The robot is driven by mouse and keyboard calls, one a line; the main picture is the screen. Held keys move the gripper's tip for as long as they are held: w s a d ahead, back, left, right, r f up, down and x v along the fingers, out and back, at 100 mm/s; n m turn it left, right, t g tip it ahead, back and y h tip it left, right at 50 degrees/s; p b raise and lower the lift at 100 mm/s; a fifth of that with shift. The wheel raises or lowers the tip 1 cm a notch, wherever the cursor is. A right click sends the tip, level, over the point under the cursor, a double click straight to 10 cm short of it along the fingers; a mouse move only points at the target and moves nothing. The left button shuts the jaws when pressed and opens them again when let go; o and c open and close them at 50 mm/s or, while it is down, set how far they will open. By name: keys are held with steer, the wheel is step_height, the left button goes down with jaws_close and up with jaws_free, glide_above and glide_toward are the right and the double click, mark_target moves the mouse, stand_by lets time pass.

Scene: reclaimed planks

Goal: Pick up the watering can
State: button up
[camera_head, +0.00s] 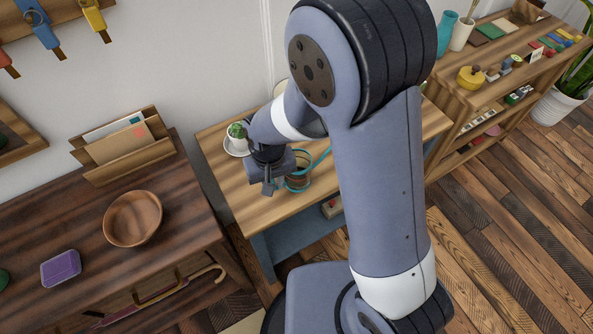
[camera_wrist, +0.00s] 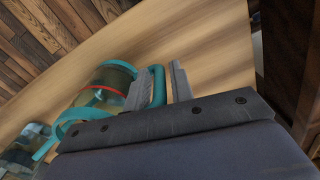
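The watering can (camera_head: 298,182) stands on the light wooden table, partly hidden by my arm and gripper in the head view. It has a see-through body and teal trim. In the wrist view, the can (camera_wrist: 112,78) shows a red band and a teal handle (camera_wrist: 157,84). My gripper (camera_head: 268,188) is beside the can, above the table. In the wrist view, my gripper (camera_wrist: 163,84) has its two fingers apart, with the handle between them. A gap shows between the handle and the right finger.
On the light table (camera_head: 227,180), a small cactus (camera_head: 237,131) stands on a white saucer near the wall. A dark cabinet (camera_head: 185,215) at left bears a wooden bowl (camera_head: 133,218) and a letter holder (camera_head: 122,148). A shelf (camera_head: 470,120) stands at right.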

jaws_close()
steer(key=shift+r, duration=0.2)
stand_by(0.5)
